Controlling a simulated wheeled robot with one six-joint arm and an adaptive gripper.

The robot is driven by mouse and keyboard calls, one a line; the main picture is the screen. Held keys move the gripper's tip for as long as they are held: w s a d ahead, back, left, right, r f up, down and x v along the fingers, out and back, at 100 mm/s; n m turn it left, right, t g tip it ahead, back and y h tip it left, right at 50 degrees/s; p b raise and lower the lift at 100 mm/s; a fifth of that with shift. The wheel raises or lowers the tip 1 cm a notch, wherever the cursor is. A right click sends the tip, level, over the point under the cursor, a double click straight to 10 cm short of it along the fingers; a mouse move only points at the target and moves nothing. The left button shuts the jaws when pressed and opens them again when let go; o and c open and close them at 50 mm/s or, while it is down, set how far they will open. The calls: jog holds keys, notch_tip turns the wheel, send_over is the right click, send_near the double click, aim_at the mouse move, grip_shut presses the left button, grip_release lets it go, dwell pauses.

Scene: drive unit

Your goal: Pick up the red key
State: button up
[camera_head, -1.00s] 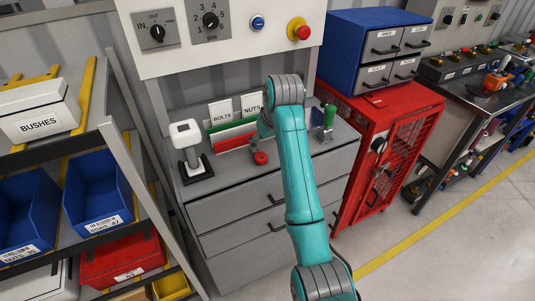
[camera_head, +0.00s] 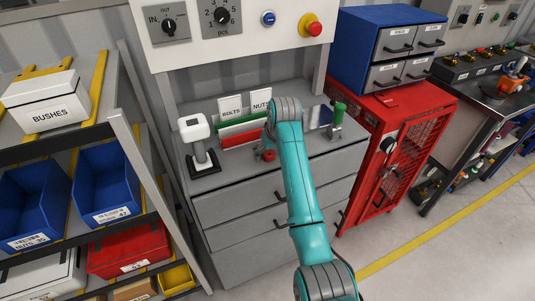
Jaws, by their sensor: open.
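I cannot make out a clear key shape. A small red round thing (camera_head: 268,155) sits at the top of the grey drawer cabinet (camera_head: 235,208), near its front edge; whether it is the key I cannot tell. A small dark-red mark (camera_head: 389,101) also shows on top of the red mesh cabinet (camera_head: 385,165), too small to identify. My gripper (camera_head: 267,146) is open, small and mostly hidden behind my teal wrist, close above or beside the red round thing. I see nothing held in it.
A white device (camera_head: 198,145) stands left on the cabinet top, beside files labelled BOLTS and NUTS (camera_head: 243,128). A green-topped thing (camera_head: 338,114) stands on the right. A shelf with blue bins (camera_head: 105,185) is at left. A blue drawer unit (camera_head: 385,40) stands on the red cabinet.

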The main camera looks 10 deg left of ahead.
jog(key=shift+w+a+f, duration=0.1)
jog(key=shift+f, duration=0.25)
jog(key=shift+c, duration=0.3)
jog(key=c, duration=1.2)
